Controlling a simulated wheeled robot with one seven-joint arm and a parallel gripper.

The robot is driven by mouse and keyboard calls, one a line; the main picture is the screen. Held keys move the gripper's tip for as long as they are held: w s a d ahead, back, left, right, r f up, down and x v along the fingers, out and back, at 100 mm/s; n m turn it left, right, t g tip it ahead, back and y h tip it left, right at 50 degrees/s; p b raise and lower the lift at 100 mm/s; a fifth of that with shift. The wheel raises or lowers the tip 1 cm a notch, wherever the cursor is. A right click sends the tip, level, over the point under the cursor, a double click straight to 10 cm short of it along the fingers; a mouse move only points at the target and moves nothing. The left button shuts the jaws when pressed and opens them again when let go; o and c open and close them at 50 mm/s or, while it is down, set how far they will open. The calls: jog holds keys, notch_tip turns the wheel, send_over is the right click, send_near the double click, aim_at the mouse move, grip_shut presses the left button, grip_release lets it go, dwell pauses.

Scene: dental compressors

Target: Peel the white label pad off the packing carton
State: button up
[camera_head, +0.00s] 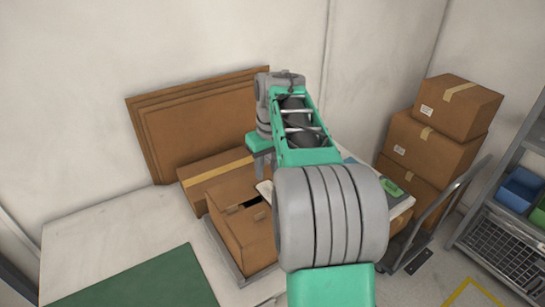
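The packing carton (244,222), brown cardboard, stands on a grey base at the table's right end, left of my arm. Its top has a dark slot. A small pale patch (265,190) shows at its back right edge, beside my arm; I cannot tell whether it is the white label pad. My arm hides the carton's right side. My gripper (262,162) points down behind the carton's top, below a green wrist block. Its fingertips are mostly hidden, so I cannot see whether they are open or hold anything.
A taped box (214,176) and flat cardboard sheets (205,120) stand behind the carton. The white table (90,240) with its green mat (150,283) is clear at left. Stacked boxes (430,145), a hand cart (445,205) and a shelf (500,235) stand at right.

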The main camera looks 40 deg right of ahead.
aim_at(271, 186)
jog(key=shift+d, duration=0.9)
jog(key=shift+d+f, duration=0.15)
jog(key=shift+f, duration=0.05)
jog(key=f, duration=0.4)
jog(key=w+f+p, duration=0.1)
jog(key=f, duration=0.2)
jog(key=shift+c, duration=0.2)
grip_shut()
jog(key=shift+r+p, duration=1)
jog(key=shift+r, duration=0.55)
dwell(0.7)
jog(key=shift+r+p, duration=1.9)
jog(key=shift+r, duration=1.05)
